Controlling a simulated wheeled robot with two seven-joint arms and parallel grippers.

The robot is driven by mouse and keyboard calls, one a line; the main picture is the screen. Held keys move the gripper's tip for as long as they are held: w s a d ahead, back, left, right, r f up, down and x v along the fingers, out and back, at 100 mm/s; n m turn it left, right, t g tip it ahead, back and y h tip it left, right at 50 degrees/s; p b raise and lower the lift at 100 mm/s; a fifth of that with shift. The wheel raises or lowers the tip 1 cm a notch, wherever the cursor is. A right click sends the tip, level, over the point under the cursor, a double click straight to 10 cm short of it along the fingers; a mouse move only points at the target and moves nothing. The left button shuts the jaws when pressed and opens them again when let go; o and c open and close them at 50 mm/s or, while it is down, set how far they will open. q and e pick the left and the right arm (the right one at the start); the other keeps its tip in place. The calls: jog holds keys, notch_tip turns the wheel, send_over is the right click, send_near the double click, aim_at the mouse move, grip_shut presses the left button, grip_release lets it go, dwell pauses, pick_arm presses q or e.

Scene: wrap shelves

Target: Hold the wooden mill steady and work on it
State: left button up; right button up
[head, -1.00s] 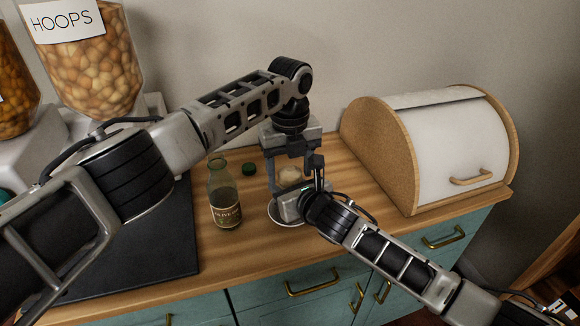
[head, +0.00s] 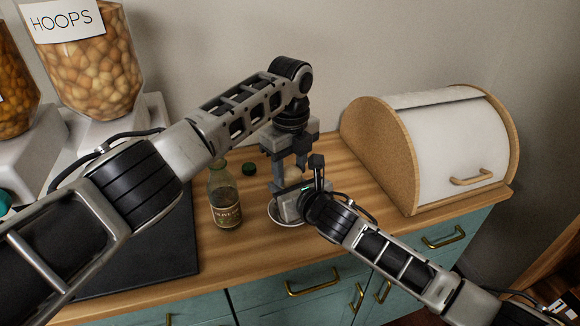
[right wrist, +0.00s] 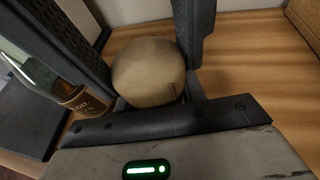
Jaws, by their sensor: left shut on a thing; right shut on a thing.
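The wooden mill (right wrist: 148,72) shows in the right wrist view as a rounded tan body between my right gripper's dark fingers. In the head view only a small pale part of the mill (head: 292,173) shows, the rest hidden by the grippers. My left gripper (head: 289,168) points down from above, shut on the mill's upper part. My right gripper (head: 302,185) comes in from the front right, lower down, and is shut on the mill. A pale saucer (head: 283,219) lies below the grippers, partly hidden.
An oil bottle (head: 225,203) stands close to the left of the grippers, with a green cap (head: 249,169) behind it. A dark mat (head: 150,262) lies at left, near a hoops dispenser (head: 90,60). A bread box (head: 430,150) stands at right. Bare counter lies between.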

aim_at(290, 168)
pick_arm(q)
jog(key=shift+n, duration=1.5)
jog(key=o, duration=1)
jog(key=shift+s, duration=0.1)
jog(key=shift+r, duration=0.15)
jog(key=shift+r, duration=3.95)
